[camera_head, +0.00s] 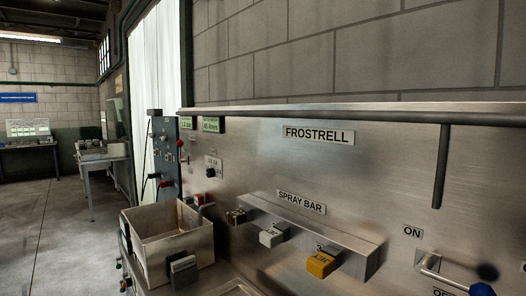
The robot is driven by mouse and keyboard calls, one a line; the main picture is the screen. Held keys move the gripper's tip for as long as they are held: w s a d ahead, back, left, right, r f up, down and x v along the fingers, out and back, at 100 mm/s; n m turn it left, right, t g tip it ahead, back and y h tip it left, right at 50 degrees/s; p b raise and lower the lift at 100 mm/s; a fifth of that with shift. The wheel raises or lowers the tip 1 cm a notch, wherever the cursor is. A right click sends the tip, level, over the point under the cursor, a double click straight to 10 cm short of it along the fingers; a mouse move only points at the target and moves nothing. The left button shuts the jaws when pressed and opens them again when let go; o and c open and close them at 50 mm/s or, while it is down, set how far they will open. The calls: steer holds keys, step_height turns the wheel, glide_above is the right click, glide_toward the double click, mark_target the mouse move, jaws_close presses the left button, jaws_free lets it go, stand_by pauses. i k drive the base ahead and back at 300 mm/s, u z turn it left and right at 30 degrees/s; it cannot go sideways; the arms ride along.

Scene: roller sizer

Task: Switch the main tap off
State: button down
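A metal lever (445,277) with a dark knob (482,290) sits at the lower right of the steel panel, by an ON label (412,231). A second label starting "OF" (439,292) is cut off by the bottom edge. The lever slopes down to the right, from near below ON toward the frame's corner. I cannot read the word "main" on any label here, so I cannot tell for sure that this is the main tap. My gripper is not in view.
A SPRAY BAR box (318,232) with a grey block (271,235) and a yellow block (322,263) juts from the steel panel (390,180). An open metal bin (165,222) stands left of it. A vertical bar (441,165) hangs above the lever. Open floor (55,235) lies left.

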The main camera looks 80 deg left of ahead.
mark_target(180, 143)
steer(key=u, duration=3.7)
steer(key=i, duration=1.25)
steer(key=u, duration=0.6)
steer(key=i, duration=1.1)
steer(key=z, duration=0.95)
steer(key=i, duration=1.05)
steer(key=z, duration=0.85)
